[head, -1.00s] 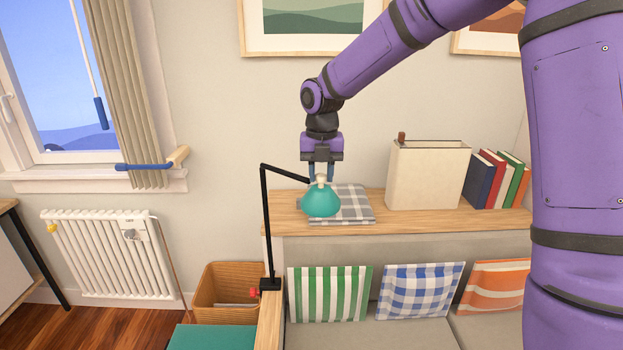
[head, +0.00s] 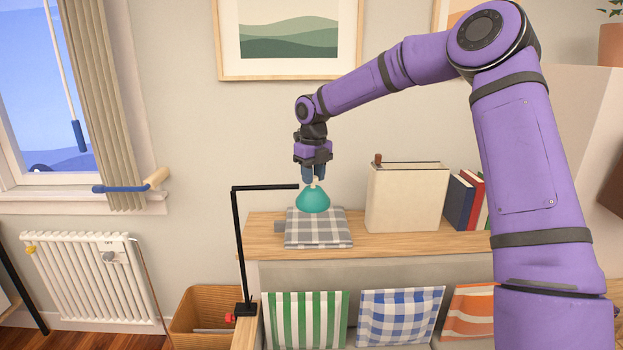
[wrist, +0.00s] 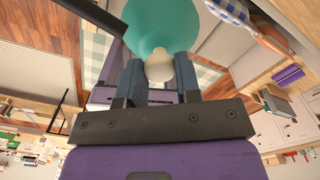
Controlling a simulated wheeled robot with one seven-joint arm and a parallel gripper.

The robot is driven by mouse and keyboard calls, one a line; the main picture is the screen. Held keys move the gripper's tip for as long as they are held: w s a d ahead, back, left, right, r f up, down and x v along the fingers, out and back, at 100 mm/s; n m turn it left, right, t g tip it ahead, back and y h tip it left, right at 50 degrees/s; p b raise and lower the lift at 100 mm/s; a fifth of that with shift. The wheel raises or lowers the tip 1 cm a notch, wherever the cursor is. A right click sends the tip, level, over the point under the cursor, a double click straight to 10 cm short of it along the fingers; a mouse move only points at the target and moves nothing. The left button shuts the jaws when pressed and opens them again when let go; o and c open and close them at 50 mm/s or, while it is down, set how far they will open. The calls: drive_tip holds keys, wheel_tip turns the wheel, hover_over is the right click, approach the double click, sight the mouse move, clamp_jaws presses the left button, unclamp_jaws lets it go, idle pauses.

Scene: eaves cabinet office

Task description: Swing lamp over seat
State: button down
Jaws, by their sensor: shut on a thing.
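The lamp has a teal shade (head: 313,201) with a cream knob on top and a thin black arm (head: 265,187). Its black post (head: 239,245) stands on a clamp with a red screw at the left end of the seat. My gripper (head: 314,180) is shut on the cream knob (wrist: 158,67), with the shade below. In the head view the shade appears in front of or above the folded grey plaid blanket (head: 318,230); I cannot tell its exact depth. The seat mostly lies below the picture; its striped green cushion (head: 308,318) and checked blue cushion (head: 398,316) show.
A wooden ledge (head: 385,246) behind the seat carries the blanket, a cream box (head: 405,197) and books (head: 463,200). A wicker basket (head: 200,318) stands left of the lamp post. A radiator (head: 88,278) and window are farther left.

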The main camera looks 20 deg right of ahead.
drive_tip(key=shift+w+d+r, duration=0.1)
drive_tip(key=shift+w+d, duration=0.05)
drive_tip(key=shift+w, duration=0.05)
drive_tip(key=c, duration=0.8)
unclamp_jaws()
drive_tip(key=shift+w, duration=0.1)
wheel_tip(320, 180, up, 11)
drive_tip(key=shift+f, duration=0.2)
